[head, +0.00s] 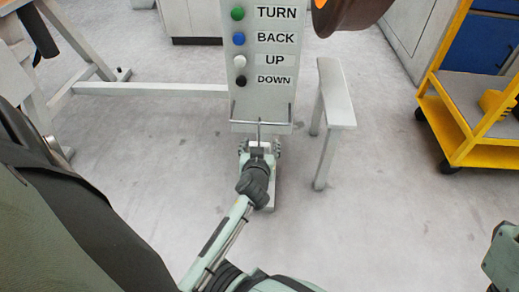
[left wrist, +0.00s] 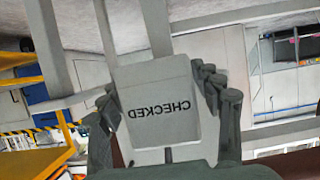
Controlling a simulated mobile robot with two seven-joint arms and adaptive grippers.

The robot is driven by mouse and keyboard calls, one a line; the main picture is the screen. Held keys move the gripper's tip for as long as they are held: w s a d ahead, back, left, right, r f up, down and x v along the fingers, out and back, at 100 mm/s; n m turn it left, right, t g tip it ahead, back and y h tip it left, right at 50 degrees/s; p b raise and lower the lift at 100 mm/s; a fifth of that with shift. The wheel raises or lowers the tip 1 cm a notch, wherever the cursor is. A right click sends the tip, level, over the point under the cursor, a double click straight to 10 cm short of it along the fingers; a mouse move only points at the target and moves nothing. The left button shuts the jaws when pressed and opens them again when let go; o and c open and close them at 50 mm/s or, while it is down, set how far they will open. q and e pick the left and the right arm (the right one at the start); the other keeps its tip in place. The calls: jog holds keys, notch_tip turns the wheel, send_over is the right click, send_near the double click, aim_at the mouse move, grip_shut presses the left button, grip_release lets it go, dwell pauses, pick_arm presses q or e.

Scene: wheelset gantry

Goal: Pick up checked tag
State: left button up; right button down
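The checked tag is a pale grey plate lettered CHECKED. It fills the middle of the left wrist view (left wrist: 155,85), with its lettering upside down. In the head view my left gripper (head: 260,148) is just below the lower edge of the button panel, at a thin wire rail (head: 260,123). In the left wrist view the fingers of my left gripper (left wrist: 160,90) are spread, one on each side of the tag. I cannot make out firm contact. In the head view the tag is mostly hidden by the gripper. My right gripper is out of view.
The grey panel (head: 262,98) above has green, blue, white and black buttons labelled TURN, BACK, UP and DOWN. A grey post with a flat top (head: 337,95) stands to its right. A yellow cart (head: 460,125) is at the far right. The floor around is clear.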

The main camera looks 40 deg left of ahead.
pick_arm(q)
jog(key=c, duration=1)
jog(key=shift+c, duration=0.2)
jog(key=shift+r, duration=0.15)
jog(key=shift+c, duration=0.2)
